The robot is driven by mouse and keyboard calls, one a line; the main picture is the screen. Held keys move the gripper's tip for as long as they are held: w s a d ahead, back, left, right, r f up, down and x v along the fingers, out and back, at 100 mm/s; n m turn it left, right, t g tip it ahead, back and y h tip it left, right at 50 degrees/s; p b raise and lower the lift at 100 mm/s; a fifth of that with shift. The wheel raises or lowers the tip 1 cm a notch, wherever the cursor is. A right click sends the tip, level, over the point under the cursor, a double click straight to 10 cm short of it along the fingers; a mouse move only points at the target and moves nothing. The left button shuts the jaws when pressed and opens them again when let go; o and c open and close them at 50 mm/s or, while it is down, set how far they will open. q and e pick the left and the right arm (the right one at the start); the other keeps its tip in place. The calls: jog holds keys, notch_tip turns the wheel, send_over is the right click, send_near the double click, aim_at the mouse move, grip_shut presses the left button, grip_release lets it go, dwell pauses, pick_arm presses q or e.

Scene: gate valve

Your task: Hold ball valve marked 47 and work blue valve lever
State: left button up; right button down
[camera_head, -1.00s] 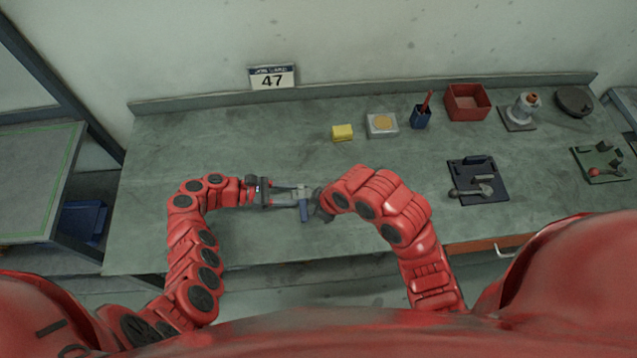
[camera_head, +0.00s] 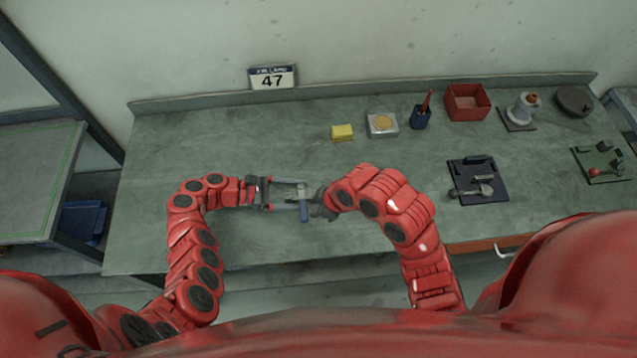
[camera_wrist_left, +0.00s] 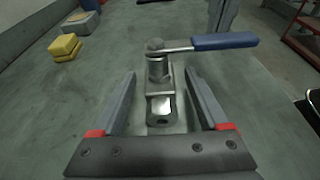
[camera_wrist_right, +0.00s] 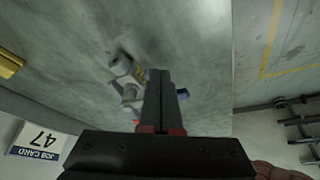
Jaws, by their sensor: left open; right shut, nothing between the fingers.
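The ball valve (camera_head: 299,194) is a small grey metal body with a blue-sleeved lever (camera_head: 304,212), near the front of the bench. In the left wrist view, the valve body (camera_wrist_left: 160,98) stands between the open fingers of my left gripper (camera_wrist_left: 160,75), with a gap on both sides. The blue lever (camera_wrist_left: 224,41) points right there, beyond the fingertips. My right gripper (camera_wrist_right: 158,72) is shut and empty. In the right wrist view, its fingers partly cover the valve (camera_wrist_right: 128,82), and the lever's blue end (camera_wrist_right: 183,95) shows beside them. Whether they touch the lever is unclear.
A job card marked 47 (camera_head: 272,77) is on the back wall. A yellow block (camera_head: 342,132), a grey box (camera_head: 382,124), a blue cup (camera_head: 420,117) and a red bin (camera_head: 467,101) stand behind. A dark plate with parts (camera_head: 478,181) lies to the right.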

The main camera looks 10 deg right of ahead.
pick_arm(q)
jog(key=v, duration=1.1)
jog(key=shift+w, duration=0.1)
jog(key=shift+a+r, duration=0.2)
jog(key=shift+a, duration=0.25)
